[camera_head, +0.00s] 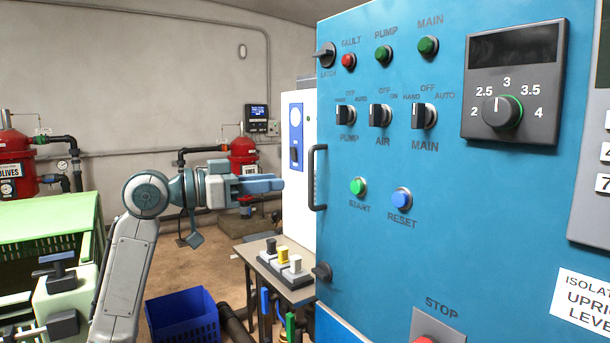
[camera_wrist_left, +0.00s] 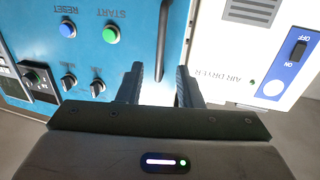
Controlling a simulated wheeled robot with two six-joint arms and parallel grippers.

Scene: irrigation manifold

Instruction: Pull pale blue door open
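The pale blue door (camera_head: 450,200) is the front of a control cabinet and fills the right of the head view. It looks shut. Its dark vertical bar handle (camera_head: 312,178) is near the left edge. A black latch knob (camera_head: 325,55) is at the upper left, and a similar knob (camera_head: 322,271) is at the lower left. My left gripper (camera_head: 280,184) is left of the handle, apart from it, pointing right. In the left wrist view my left gripper (camera_wrist_left: 158,84) is open, and the handle (camera_wrist_left: 163,40) lines up with the gap between its fingers. My right gripper is not visible.
The door carries knobs, switches and buttons, including a green start button (camera_head: 358,186). A white cabinet (camera_head: 298,150) stands behind the handle side. A blue crate (camera_head: 185,315) and a green crate (camera_head: 50,220) are at left.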

